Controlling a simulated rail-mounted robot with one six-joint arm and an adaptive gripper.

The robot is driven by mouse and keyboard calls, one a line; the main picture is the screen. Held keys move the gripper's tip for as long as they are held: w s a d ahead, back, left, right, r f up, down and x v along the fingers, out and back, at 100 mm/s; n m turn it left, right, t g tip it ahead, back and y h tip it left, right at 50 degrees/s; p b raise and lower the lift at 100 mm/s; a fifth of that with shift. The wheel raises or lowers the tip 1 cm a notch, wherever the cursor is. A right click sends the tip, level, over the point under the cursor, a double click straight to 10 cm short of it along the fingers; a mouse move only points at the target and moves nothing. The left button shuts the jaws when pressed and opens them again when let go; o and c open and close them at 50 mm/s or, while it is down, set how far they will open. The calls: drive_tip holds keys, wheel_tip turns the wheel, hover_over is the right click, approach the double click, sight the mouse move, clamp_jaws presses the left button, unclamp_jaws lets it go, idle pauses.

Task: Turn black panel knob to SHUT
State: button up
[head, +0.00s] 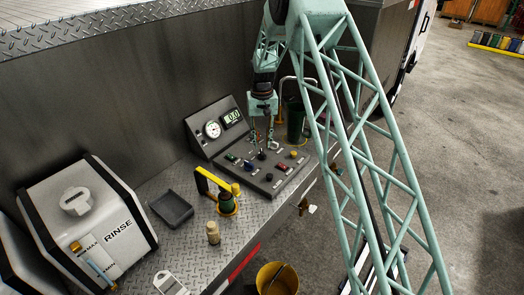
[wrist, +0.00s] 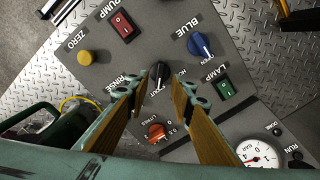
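The black knob (wrist: 160,72) stands on the grey control panel (wrist: 150,40), in the middle of the wrist view. Its grip runs roughly up and down there. The small lettering around it is partly hidden by my fingers, so I cannot read which mark it points at. My gripper (wrist: 158,86) is open, with one finger on each side of the knob and nothing held. Whether the fingertips reach down beside the knob or stay above it is unclear. In the head view my gripper (head: 262,138) is over the panel, above the small black knob (head: 262,155).
Close around are a blue knob (wrist: 200,45), red switch (wrist: 123,25), yellow button (wrist: 85,57), green switch (wrist: 225,88) and orange knob (wrist: 156,132). A gauge (head: 212,129) stands behind. A yellow-handled item (head: 226,200) and rinse box (head: 95,220) are left on the bench.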

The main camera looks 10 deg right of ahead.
sight(262, 152)
drive_tip(key=shift+f, duration=2.55)
clamp_jaws()
